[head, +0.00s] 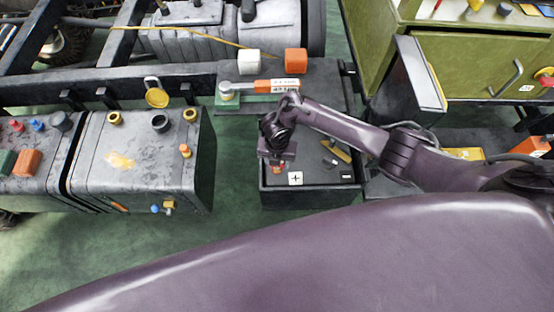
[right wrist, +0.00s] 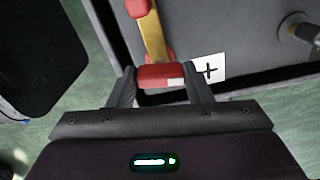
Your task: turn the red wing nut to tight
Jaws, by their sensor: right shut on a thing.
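The red wing nut (right wrist: 160,76) shows in the right wrist view as a red block with a small pale patch. A yellow bar (right wrist: 153,38) runs up from it to another red end piece. In the head view only a little of the red nut (head: 278,169) shows under my gripper, at the plus label (head: 295,178) on the dark box (head: 310,197). My right gripper (right wrist: 161,86) has a finger on each side of the red block and is shut on it; it also shows in the head view (head: 276,160). My left gripper is not in view.
A yellow piece (head: 336,151) lies on the box, right of my gripper. A dark shelf with a red-handled tool (head: 276,86), a white block (head: 248,62) and an orange block (head: 296,62) is behind. A grey tank (head: 140,165) stands left, a green cabinet (head: 470,70) right.

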